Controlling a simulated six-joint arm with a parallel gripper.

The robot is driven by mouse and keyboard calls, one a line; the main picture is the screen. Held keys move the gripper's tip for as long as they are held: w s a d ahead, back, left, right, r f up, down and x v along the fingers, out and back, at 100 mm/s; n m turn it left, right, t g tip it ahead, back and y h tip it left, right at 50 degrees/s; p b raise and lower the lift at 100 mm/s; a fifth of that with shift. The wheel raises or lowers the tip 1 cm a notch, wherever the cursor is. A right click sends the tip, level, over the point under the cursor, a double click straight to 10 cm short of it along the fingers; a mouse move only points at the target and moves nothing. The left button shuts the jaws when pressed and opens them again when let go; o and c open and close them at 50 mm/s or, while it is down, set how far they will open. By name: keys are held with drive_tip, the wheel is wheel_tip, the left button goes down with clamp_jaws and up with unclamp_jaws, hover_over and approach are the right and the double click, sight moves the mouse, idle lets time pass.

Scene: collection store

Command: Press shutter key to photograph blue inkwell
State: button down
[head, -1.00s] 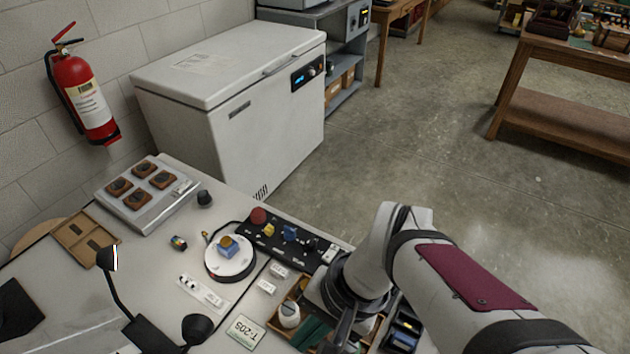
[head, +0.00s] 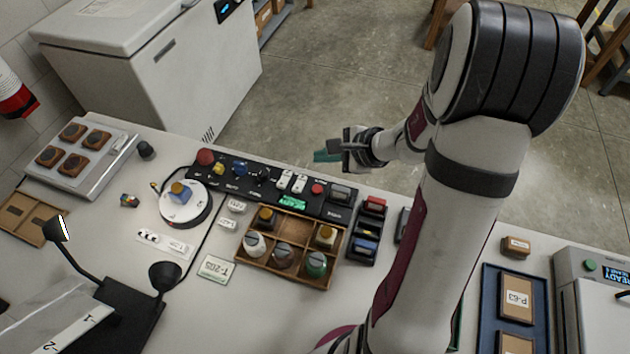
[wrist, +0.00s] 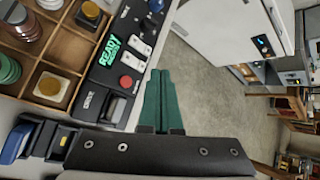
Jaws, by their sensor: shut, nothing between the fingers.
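The blue inkwell (head: 180,194) with a yellow-brown top stands on the white round turntable (head: 187,210). The black control panel (head: 262,184) behind it carries red, yellow and blue knobs, white switches, a red button (head: 318,189), a wide grey key (head: 341,193) and a green lit display (head: 292,202). The display reads READY in the wrist view (wrist: 108,49). The labels are too small to tell which is the shutter key. My gripper (head: 322,156) has green fingers, shut and empty, beyond the panel's far edge. In the wrist view the fingers (wrist: 160,98) point past the panel over the floor.
A wooden tray (head: 248,265) with several inkwells stands in front of the panel. A black holder with coloured blocks (head: 366,231) is right of it. A two-armed lamp stand (head: 118,305) is at front left. A white chest freezer (head: 160,62) stands behind the bench.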

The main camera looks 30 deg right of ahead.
sight(322, 191)
drive_tip(key=shift+f, duration=4.4)
drive_tip(key=shift+f, duration=0.4)
drive_tip(key=shift+f, duration=0.45)
drive_tip(key=shift+r, duration=0.85)
drive_tip(key=shift+r, duration=0.1)
